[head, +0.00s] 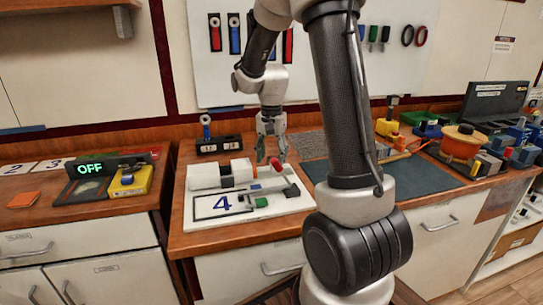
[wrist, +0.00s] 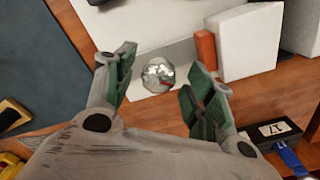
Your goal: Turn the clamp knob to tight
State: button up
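A silver, faceted round knob (wrist: 158,75), which looks like the clamp knob, sits on a grey plate in the wrist view. It shows between the spread green-padded fingers of my gripper (wrist: 163,66), with a gap on both sides. In the head view my gripper (head: 271,155) points down at the back of a white fixture board (head: 285,207) marked 4. I cannot make out the knob in the head view. A red-orange block (wrist: 205,49) stands right of the knob, next to a white block (wrist: 247,43). My gripper holds nothing.
A small black stand marked 17 (wrist: 272,131) is close to my right finger in the wrist view. In the head view, a yellow box with a padlock (head: 130,183) and an OFF display (head: 90,168) stand left. A dark mat (head: 425,178) lies right.

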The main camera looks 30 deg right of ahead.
notch_tip(320, 180, up, 12)
dwell(0.6)
dwell(0.5)
jog(key=s+a+r+n+t, duration=0.1)
jog(key=s+n, duration=0.4)
jog(key=s, duration=0.6)
jog(key=s+a+r+n+t, duration=0.2)
jog(key=s+n, duration=0.3)
jog(key=s, duration=0.7)
jog(key=shift+s+a+t, duration=0.3)
jog(key=shift+a+t, duration=0.3)
jog(key=shift+a, duration=0.3)
